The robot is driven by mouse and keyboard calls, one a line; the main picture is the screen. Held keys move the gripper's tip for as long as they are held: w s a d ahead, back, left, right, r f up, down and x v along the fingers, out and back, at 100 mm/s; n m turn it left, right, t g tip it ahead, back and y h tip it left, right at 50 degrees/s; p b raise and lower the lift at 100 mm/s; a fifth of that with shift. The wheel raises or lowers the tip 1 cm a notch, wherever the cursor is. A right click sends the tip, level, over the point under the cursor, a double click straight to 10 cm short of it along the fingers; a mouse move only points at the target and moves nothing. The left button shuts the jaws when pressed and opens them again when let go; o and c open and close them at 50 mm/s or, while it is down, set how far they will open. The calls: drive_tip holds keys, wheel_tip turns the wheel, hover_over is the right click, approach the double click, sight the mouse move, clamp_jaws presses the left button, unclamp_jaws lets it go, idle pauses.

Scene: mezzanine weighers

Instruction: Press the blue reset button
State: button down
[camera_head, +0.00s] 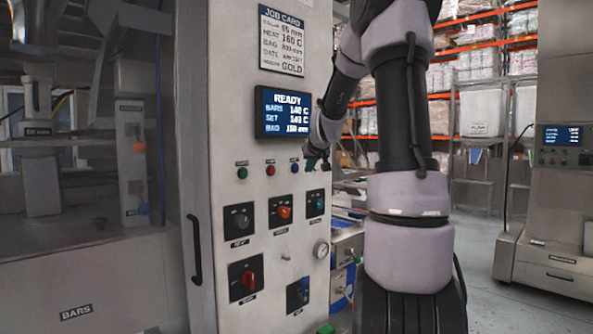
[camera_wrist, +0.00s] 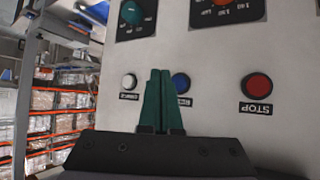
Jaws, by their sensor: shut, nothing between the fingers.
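The blue button (camera_head: 295,168) is the rightmost of the three small buttons showing in a row on the grey machine panel in the head view. In the wrist view the blue button (camera_wrist: 181,83) shows just right of my fingers, its left edge close to them. My gripper (camera_head: 315,161) is at the panel's right edge in the head view. In the wrist view my gripper (camera_wrist: 157,73) is shut and empty, with its green fingertips pictured between the blue button and a white button (camera_wrist: 128,82). I cannot tell whether the tips touch the panel.
A red STOP button (camera_wrist: 257,86) is right of the blue one in the wrist view. A green button (camera_head: 242,173) is at the row's left in the head view. Dark selector switches (camera_head: 284,209) sit below, and a READY screen (camera_head: 282,112) is above.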

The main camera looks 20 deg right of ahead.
drive_tip(key=shift+s+d, duration=0.2)
drive_tip(key=shift+s, duration=0.3)
drive_tip(key=shift+s+d, duration=0.2)
drive_tip(key=shift+s, duration=0.3)
drive_tip(key=s+a+r+g+y, duration=0.1)
drive_tip(key=s+a+r, duration=0.1)
drive_tip(key=s+a, duration=1)
drive_tip(key=s+a+m+g+y, duration=0.1)
drive_tip(key=s+a, duration=0.3)
drive_tip(key=s, duration=0.6)
drive_tip(key=s+a+f+m+g+y, duration=0.1)
drive_tip(key=s+a, duration=0.3)
drive_tip(key=s, duration=0.7)
drive_tip(key=shift+f+g+y, duration=0.25)
drive_tip(key=shift+g+y, duration=0.05)
drive_tip(key=shift+y, duration=0.2)
